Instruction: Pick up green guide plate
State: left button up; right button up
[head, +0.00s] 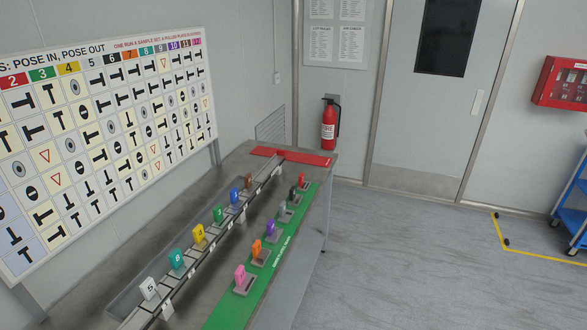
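A green guide plate (218,213) that seems to be marked 3 stands upright in the rail (188,266) running along the bench. It sits between a yellow plate (199,234) on the near side and a blue plate (234,195) on the far side. A teal plate (176,258) marked 8 stands nearer in the same row. Neither of my grippers shows in the head view.
A white plate (149,288) and a brown plate (248,181) are also on the rail. Pink (239,275), orange (257,249), purple (271,228) and red (301,181) plates stand in holders on the green strip (233,309). A red strip (312,158) crosses the bench's far end. A chart board (100,140) stands left.

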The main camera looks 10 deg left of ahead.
aim_at(221, 219)
jog(key=i+l+u, duration=0.1)
jog(key=i+u, duration=0.15)
jog(key=i, duration=0.3)
jog(key=i+l+u, duration=0.15)
jog(key=i+u, duration=0.15)
jog(key=i, duration=0.2)
jog(key=i+l+u, duration=0.25)
jog(key=i, duration=0.3)
jog(key=i+l+u, duration=0.25)
jog(key=i+l, duration=0.2)
jog(key=i+l+u, duration=0.6)
jog(key=l+u, duration=0.3)
jog(key=i+l+u, duration=0.3)
jog(key=l, duration=0.25)
jog(key=k, duration=0.1)
